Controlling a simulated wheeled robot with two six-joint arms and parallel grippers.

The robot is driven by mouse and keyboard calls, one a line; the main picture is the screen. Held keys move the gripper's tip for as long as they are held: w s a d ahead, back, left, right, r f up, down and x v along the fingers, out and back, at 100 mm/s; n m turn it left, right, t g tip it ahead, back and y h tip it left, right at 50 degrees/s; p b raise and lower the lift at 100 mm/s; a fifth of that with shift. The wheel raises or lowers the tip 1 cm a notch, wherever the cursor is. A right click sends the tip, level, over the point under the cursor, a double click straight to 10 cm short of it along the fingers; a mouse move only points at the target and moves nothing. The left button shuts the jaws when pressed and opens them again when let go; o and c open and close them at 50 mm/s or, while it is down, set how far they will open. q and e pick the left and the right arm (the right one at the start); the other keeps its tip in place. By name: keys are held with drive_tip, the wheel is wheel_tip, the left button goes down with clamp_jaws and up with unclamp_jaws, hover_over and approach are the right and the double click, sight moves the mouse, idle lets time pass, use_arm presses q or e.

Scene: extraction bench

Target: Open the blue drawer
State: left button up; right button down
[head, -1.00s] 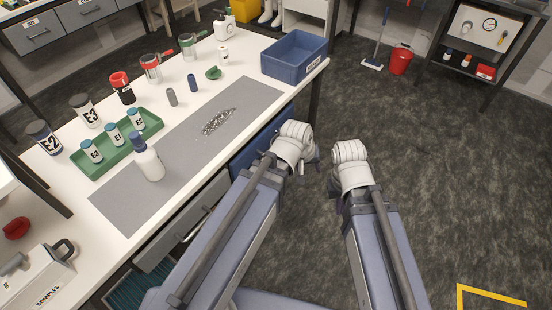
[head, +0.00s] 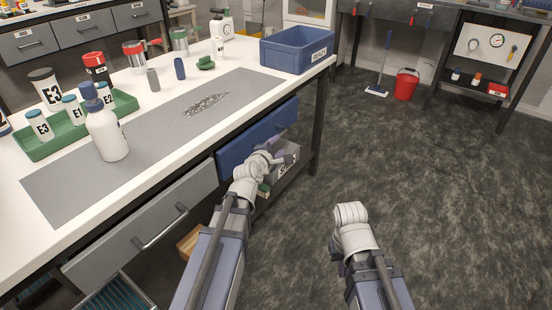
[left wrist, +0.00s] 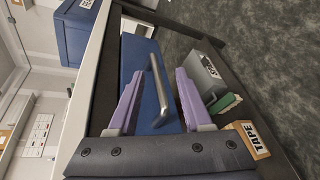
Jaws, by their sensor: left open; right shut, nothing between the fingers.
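The blue drawer (head: 240,147) sits under the right end of the white-topped bench and looks shut, its front about flush. Its silver bar handle (left wrist: 159,88) shows in the left wrist view, where the blue front (left wrist: 132,55) also shows. My left gripper (head: 279,146) is at the drawer front in the head view. In the left wrist view its purple fingers (left wrist: 160,84) are open, one on each side of the handle as seen from there. Whether they touch it I cannot tell. My right arm's wrist shows to the right, over the floor; its fingers are hidden.
A grey drawer (head: 150,228) is left of the blue one. A grey box (head: 288,157) and a tape box (left wrist: 255,140) are below it. A blue bin (head: 285,55), a white bottle (head: 107,137) and a green tray (head: 45,147) stand on the bench.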

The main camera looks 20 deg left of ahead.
use_arm(q)
drive_tip(key=a, duration=0.1)
drive_tip(key=f+n+b, duration=0.1)
drive_tip(key=a+n+t+y, duration=0.1)
drive_tip(key=shift+w+a+f+b, duration=0.2)
drive_tip(key=shift+w+a+b, duration=0.1)
drive_tip(key=shift+a+b, duration=0.05)
use_arm(e)
wheel_tip(320, 180, down, 3)
drive_tip(key=shift+f, duration=0.1)
use_arm(q)
drive_tip(key=shift+w, duration=0.1)
drive_tip(key=b+x, duration=0.1)
drive_tip(key=x, duration=0.6)
drive_tip(key=shift+w+f+b, duration=0.15)
drive_tip(key=shift+w+b, duration=0.2)
use_arm(e)
drive_tip(key=shift+f, duration=0.75)
use_arm(q)
clamp_jaws()
